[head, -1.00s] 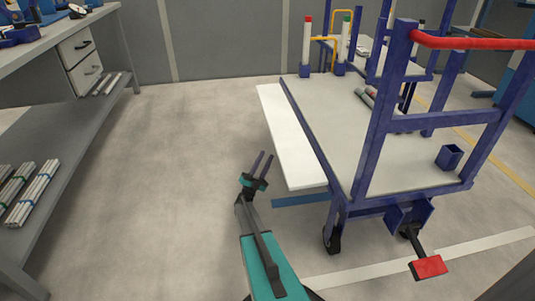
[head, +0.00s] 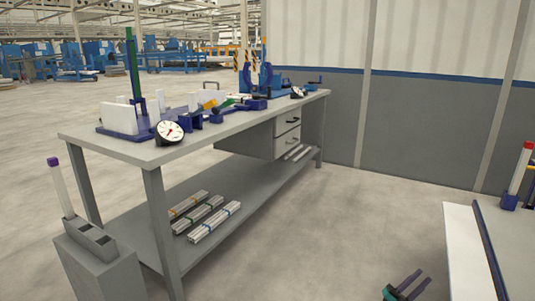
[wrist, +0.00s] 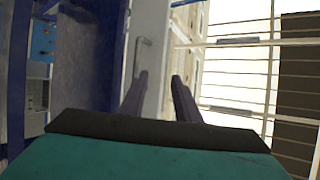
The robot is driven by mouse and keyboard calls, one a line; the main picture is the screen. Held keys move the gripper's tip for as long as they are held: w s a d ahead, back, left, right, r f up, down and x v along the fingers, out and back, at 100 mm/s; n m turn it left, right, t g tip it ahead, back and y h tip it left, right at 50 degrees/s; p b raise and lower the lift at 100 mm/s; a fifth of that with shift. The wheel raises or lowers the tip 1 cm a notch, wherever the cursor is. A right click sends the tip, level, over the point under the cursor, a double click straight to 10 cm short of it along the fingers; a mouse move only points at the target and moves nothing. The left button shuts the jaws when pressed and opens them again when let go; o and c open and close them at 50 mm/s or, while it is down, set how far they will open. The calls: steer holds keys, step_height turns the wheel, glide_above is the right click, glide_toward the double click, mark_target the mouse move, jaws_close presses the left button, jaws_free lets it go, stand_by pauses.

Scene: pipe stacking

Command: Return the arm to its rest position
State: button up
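My gripper (head: 420,279) shows at the bottom right of the head view, beside the white edge of the cart, with its two dark fingers apart. In the wrist view, the fingers of my gripper (wrist: 161,77) stand apart with nothing held between them. Behind them is a pale upright strip with a handle-like shape. Most of my arm is outside the head view.
A grey workbench (head: 215,132) with gauges and blue fixtures stands at left. Bundled pipes (head: 205,214) lie on its lower shelf. A grey bin (head: 100,272) holds a purple-capped tube. The cart (head: 515,250) is at right. Bare floor lies between bench and cart.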

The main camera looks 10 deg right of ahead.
steer(key=w+a+r+n+t+y+p, duration=0.35)
steer(key=a+r+t+p, duration=0.2)
steer(key=a, duration=0.25)
steer(key=w+a+r+n+t+y+p, duration=0.35)
steer(key=a+n+t+p, duration=0.2)
steer(key=a, duration=0.25)
steer(key=w+a+r+n+t+y+p, duration=0.3)
steer(key=a+r+t+p, duration=0.25)
steer(key=a+p, duration=0.2)
steer(key=a+f+n+g+y+p, duration=0.25)
steer(key=a+n+y+p, duration=0.65)
steer(key=a+y, duration=0.75)
steer(key=s+a+f+n+g+y+p, duration=0.1)
steer(key=s+a+f+n+g+p, duration=0.3)
steer(key=s+a, duration=0.45)
steer(key=s+a+f+n+g+y+p, duration=0.15)
steer(key=s+a+f+g, duration=0.35)
steer(key=s, duration=0.7)
steer(key=s+r+n+g, duration=0.1)
steer(key=s+g, duration=0.5)
steer(key=s, duration=0.7)
steer(key=s+r+n+g+h, duration=0.1)
steer(key=s+g, duration=0.4)
steer(key=s, duration=0.9)
step_height(320, 180, up, 2)
steer(key=shift+s+a+r+n+g, duration=0.15)
steer(key=shift+a+r+n+g, duration=0.05)
steer(key=shift+n+g, duration=0.25)
